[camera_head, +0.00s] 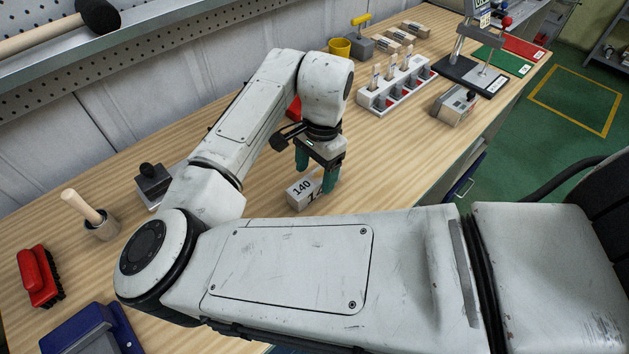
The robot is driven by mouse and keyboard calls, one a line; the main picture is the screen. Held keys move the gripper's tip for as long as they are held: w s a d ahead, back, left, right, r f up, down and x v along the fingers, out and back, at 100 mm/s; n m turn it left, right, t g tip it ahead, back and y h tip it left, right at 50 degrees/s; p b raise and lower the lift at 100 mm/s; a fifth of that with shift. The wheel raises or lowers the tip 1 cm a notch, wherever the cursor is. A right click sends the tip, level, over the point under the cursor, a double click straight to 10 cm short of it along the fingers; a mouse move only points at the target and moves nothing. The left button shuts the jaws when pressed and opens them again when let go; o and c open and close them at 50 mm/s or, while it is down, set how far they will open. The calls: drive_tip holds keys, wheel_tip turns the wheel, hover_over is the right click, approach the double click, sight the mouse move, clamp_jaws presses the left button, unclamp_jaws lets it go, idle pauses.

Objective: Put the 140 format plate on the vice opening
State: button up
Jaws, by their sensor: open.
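The 140 format plate (299,193) is a grey block with "140" printed on its top and front. It stands on the wooden bench in the middle of the picture. My gripper (316,175) points down over its back right end, with dark green fingers apart. One finger is behind the plate and the other is by its right end. I cannot tell whether either finger touches it. A blue metal body (84,335), cut off by the bottom left edge, may be the vice; its opening cannot be made out.
A white rack (394,92) and a grey block (454,104) stand to the right. A dark press (471,72) is behind them. A red brush (39,277), a cup with a wooden handle (99,226) and a black-knobbed block (152,180) are left. My arm hides the front bench.

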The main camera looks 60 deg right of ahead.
drive_tip(key=shift+f, duration=0.6)
drive_tip(key=shift+c, duration=0.4)
clamp_jaws()
